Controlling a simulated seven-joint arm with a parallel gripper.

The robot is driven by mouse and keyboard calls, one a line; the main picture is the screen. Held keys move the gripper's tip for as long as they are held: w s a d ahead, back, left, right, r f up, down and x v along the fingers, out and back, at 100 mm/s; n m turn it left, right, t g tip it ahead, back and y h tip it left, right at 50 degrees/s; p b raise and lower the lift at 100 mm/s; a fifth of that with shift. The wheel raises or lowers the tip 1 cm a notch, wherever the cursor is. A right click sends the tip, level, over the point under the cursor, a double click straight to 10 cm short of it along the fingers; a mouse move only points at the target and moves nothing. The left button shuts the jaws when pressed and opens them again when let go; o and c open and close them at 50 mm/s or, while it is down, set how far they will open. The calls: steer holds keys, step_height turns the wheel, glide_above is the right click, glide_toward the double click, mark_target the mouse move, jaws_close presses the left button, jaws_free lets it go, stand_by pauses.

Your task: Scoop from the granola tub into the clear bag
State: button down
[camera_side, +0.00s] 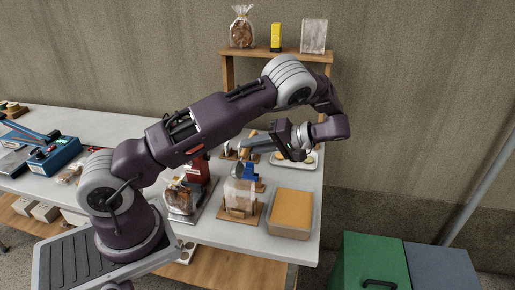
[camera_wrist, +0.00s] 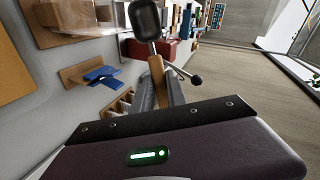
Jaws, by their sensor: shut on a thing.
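My gripper (camera_wrist: 163,88) is shut on the wooden handle of a scoop (camera_wrist: 146,18). The scoop's dark metal head points away from my gripper, and I see no granola in it. In the side view my gripper (camera_side: 249,146) is above and behind a clear bag (camera_side: 241,188), which stands upright in a wooden holder (camera_side: 238,214) near the table's front edge. The bag looks empty, though its inside is hard to make out. A tan-topped box (camera_side: 291,210) stands right of the bag; I cannot tell whether it is the granola tub.
A filled bag (camera_side: 180,197) stands left of the holder, close to a red device (camera_side: 197,170). A blue clip-like thing (camera_wrist: 100,74) lies on a wooden block behind the bag. A plate (camera_side: 298,160) is at the back right. A shelf (camera_side: 285,54) stands behind.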

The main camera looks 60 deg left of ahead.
steer(key=s+a+r+n+t+h, duration=0.1)
steer(key=s+r+t+h, duration=0.3)
steer(key=t+h, duration=0.3)
steer(key=r+t, duration=0.1)
steer(key=t, duration=0.2)
steer(key=shift+a, duration=0.15)
stand_by(0.4)
